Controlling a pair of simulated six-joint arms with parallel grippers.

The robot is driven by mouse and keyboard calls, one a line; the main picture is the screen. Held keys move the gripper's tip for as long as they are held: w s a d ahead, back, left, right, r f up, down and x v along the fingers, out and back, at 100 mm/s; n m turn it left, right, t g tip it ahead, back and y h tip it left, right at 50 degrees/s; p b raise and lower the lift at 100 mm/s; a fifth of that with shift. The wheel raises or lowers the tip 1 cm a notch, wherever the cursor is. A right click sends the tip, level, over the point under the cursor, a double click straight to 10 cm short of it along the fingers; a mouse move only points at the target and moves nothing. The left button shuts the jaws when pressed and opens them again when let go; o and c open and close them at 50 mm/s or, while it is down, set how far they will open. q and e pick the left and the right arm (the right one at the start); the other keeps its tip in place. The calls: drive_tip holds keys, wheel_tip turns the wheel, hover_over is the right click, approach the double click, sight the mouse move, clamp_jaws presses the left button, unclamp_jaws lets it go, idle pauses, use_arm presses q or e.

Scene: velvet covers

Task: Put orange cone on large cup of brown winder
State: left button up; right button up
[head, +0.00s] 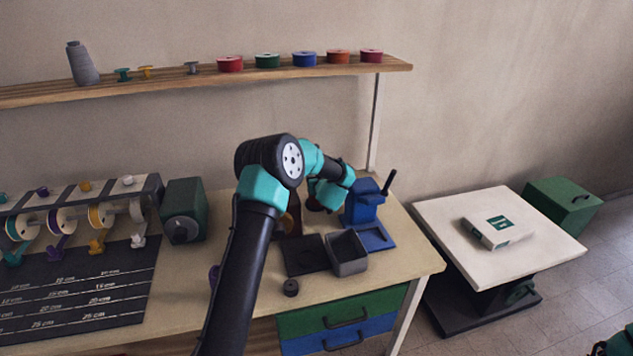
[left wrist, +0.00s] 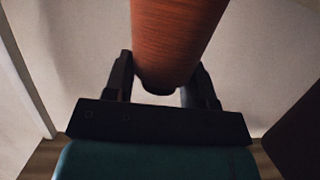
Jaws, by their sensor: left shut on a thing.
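My left gripper (left wrist: 163,78) is shut on the orange cone (left wrist: 175,35), which stands between its two fingers in the left wrist view. In the head view my left gripper (head: 326,196) is at the back of the table, mostly hidden by its own wrist, and the cone cannot be made out clearly. A brown part (head: 293,213), likely the brown winder, shows just behind my arm, largely covered by it. Its large cup cannot be seen. A dark brown shape (left wrist: 296,135) at the lower right of the left wrist view is too partial to name.
A blue device (head: 364,205) with a black handle stands right of my gripper. A grey open box (head: 347,267) and a dark tray (head: 304,268) lie in front. A green machine (head: 185,205) stands left. A shelf (head: 200,75) with spools runs behind.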

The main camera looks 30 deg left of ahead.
use_arm(q)
drive_tip(key=shift+f, duration=0.3)
drive_tip(key=o, duration=1.2)
drive_tip(key=shift+r, duration=0.1)
drive_tip(key=shift+s+d+r, duration=0.1)
drive_tip(key=shift+v, duration=3.6)
